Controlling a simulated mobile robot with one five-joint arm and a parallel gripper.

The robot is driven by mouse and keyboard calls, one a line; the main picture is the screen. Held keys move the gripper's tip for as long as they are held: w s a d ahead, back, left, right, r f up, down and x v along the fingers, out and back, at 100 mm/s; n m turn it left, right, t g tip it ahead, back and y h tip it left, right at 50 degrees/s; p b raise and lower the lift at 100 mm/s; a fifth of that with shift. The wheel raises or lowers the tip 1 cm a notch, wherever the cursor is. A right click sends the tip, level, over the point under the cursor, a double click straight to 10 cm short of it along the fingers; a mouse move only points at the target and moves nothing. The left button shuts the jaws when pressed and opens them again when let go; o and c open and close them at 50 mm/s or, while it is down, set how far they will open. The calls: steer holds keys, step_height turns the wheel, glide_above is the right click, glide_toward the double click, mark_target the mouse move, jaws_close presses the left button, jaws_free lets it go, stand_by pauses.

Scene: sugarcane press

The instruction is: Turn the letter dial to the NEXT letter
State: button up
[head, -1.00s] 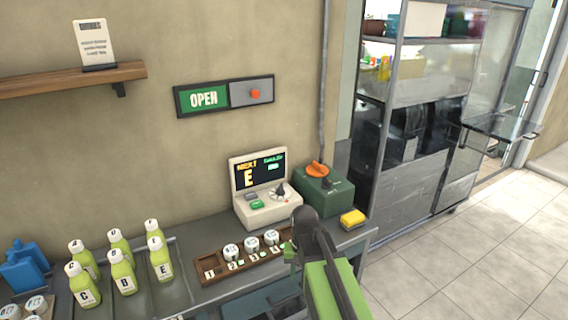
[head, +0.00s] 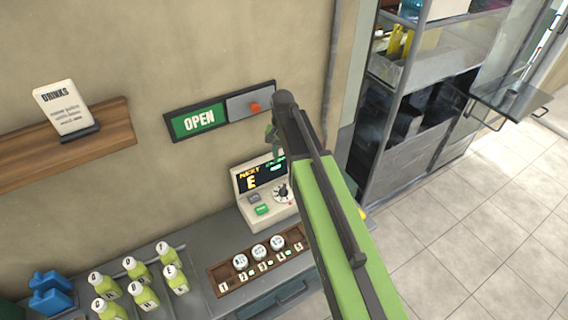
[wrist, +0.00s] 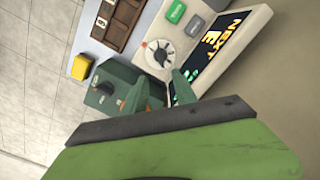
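The letter dial (head: 283,193) is a round knob with a dark centre on the front of a cream machine (head: 262,211). The machine's dark screen (head: 251,178) reads NEXT and a large E. My gripper (wrist: 161,80) is open and empty in the wrist view. Its two fingers stand apart just short of the dial in the picture, and I see no contact. In the head view my arm covers the machine's right side, and the fingers are mostly hidden.
A green box (wrist: 118,90) with a dark knob and a yellow sponge (wrist: 81,66) sit beside the machine. An OPEN sign (head: 199,121) hangs above.

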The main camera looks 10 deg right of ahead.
mark_target(284, 187)
steer(key=f+b, duration=0.8)
steer(key=b, duration=0.1)
steer(key=f+b, duration=0.9)
steer(key=shift+w+d+f, duration=0.1)
steer(key=shift+w+f, duration=0.05)
steer(key=shift+w, duration=0.05)
jaws_close()
steer(key=shift+d, duration=0.1)
